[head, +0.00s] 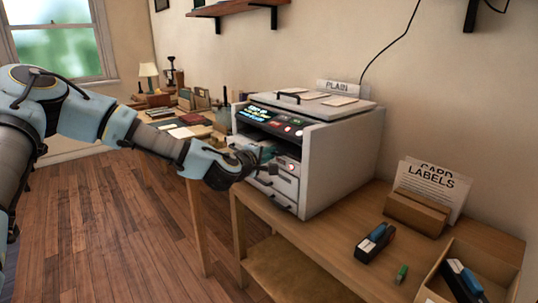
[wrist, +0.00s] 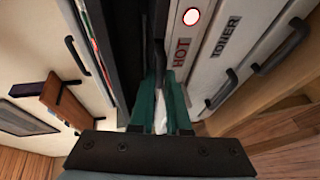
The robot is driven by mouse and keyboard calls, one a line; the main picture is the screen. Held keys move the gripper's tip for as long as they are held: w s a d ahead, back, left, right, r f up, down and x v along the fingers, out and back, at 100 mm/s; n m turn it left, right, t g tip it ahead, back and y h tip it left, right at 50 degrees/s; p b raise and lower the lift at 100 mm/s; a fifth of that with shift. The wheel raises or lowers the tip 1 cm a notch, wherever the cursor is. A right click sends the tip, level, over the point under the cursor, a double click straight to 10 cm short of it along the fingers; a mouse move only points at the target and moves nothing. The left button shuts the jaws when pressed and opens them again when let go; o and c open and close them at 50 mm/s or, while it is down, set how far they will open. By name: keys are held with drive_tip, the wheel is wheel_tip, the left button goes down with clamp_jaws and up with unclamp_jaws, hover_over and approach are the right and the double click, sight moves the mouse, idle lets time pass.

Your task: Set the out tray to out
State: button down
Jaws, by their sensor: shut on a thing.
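The grey-white copier (head: 340,150) stands on the wooden table, its front facing left. My gripper (head: 262,160) is at the middle of its front, below the control panel (head: 275,122). In the wrist view my teal fingers (wrist: 160,105) reach toward a dark slot (wrist: 157,40) beside the panel marked HOT (wrist: 182,50). They are shut on a narrow pale piece (wrist: 161,117) at the out tray's place. My fingers hide most of this piece, so I cannot tell its full shape or how far it sticks out.
The HOT panel with its lit red lamp (wrist: 191,16) is close beside my fingers. The TONER drawer (wrist: 215,65) has dark handles. A stapler (head: 375,242), a card labels holder (head: 418,212) and an open box (head: 470,275) are at the right. The floor at the left is clear.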

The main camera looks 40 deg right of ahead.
idle(0.4)
drive_tip(key=a, duration=0.8)
drive_tip(key=shift+w, duration=0.3)
drive_tip(key=shift+a+f, duration=0.1)
drive_tip(key=c, duration=0.9)
unclamp_jaws()
drive_tip(key=b+v, duration=0.1)
drive_tip(key=v, duration=1)
